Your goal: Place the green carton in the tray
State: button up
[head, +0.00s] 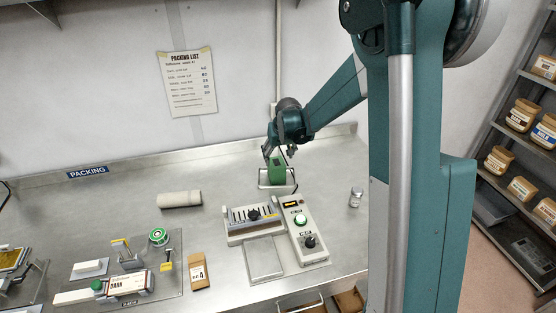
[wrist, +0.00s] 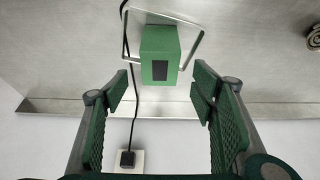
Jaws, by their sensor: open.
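The green carton (head: 277,173) stands at the back of the metal bench, beside or within a thin pale wire frame (head: 262,186). In the wrist view the carton (wrist: 154,71) shows a dark patch on its face. My gripper (wrist: 160,92) is open and empty, and the carton lies just beyond its fingertips, roughly centred between them. In the head view my gripper (head: 277,153) is at the carton, its fingers partly hidden. A shallow grey tray (head: 264,258), apparently empty, lies at the bench front, left of a control box.
A beige roll (head: 180,199) and a small jar (head: 356,197) lie to either side. A black cable (wrist: 127,60) runs beside the carton.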

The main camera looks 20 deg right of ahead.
jog(key=shift+v, duration=1.05)
jog(key=shift+r, duration=0.1)
jog(key=s+a+r+t, duration=0.1)
jog(key=s+r, duration=0.7)
jog(key=s, duration=0.2)
jog(key=s+a+r, duration=0.1)
jog(key=s+r, duration=0.6)
jog(key=s, duration=0.3)
jog(key=s+a+t, duration=0.1)
jog(key=s+a, duration=0.1)
jog(key=s, duration=2.2)
jog(key=shift+s+r+t, duration=0.25)
jog(key=shift+t, duration=0.15)
